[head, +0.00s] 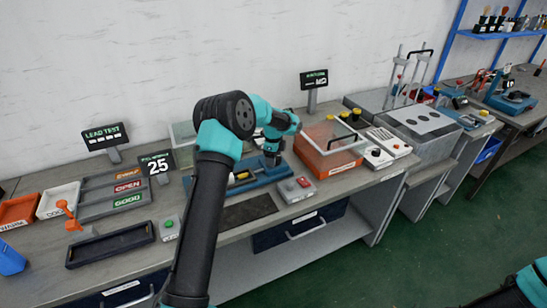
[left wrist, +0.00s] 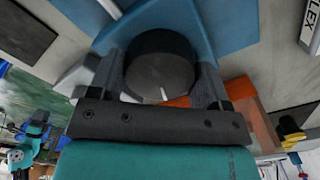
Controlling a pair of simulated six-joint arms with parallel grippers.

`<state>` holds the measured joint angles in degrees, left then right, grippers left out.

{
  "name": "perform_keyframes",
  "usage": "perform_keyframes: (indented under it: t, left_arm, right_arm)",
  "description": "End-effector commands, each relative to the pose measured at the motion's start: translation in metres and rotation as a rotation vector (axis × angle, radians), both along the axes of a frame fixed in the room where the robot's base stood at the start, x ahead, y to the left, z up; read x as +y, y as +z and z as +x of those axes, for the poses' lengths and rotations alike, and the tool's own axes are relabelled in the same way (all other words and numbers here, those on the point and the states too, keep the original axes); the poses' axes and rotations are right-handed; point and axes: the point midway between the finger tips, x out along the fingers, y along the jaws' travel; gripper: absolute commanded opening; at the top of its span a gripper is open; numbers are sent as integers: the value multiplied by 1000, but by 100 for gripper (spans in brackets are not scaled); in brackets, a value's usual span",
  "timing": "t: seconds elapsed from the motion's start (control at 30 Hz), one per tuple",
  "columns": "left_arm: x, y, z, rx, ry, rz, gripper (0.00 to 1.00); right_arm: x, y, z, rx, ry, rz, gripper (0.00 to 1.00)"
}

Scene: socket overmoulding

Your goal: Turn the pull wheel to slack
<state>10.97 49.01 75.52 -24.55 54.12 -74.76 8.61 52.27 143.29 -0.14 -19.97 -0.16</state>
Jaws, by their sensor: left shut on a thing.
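The pull wheel (left wrist: 158,72) is a dark round knob with a short white mark on its face, seen close up in the left wrist view. The fingers of my left gripper (left wrist: 165,88) stand on both sides of it and are shut on it. In the head view my left gripper (head: 272,157) points down at the right end of the blue fixture (head: 262,182), and the wheel is hidden there. A small display (head: 157,164) reads 25. My right gripper is not in view; only part of that arm shows at the lower right.
A red-button box (head: 296,189) and a dark mat (head: 248,210) lie in front of the fixture. An orange-based clear box (head: 328,146) stands right of it. Labelled trays (head: 115,190), a green-button box (head: 169,228) and a dark tray (head: 110,244) are at left.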

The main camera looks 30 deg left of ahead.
Motion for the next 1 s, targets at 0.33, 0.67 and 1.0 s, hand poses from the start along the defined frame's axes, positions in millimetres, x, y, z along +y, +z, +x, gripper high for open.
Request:
perform_keyframes:
  t: [0.33, 0.67, 1.0]
  left_arm:
    - [0, 0, 0, -1, 330, 0, 47]
    - [0, 1, 0, -1, 643, 0, 47]
    - [0, 1, 0, -1, 965, 0, 47]
  right_arm:
    - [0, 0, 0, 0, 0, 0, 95]
    - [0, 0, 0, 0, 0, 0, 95]
    - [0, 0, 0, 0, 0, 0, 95]
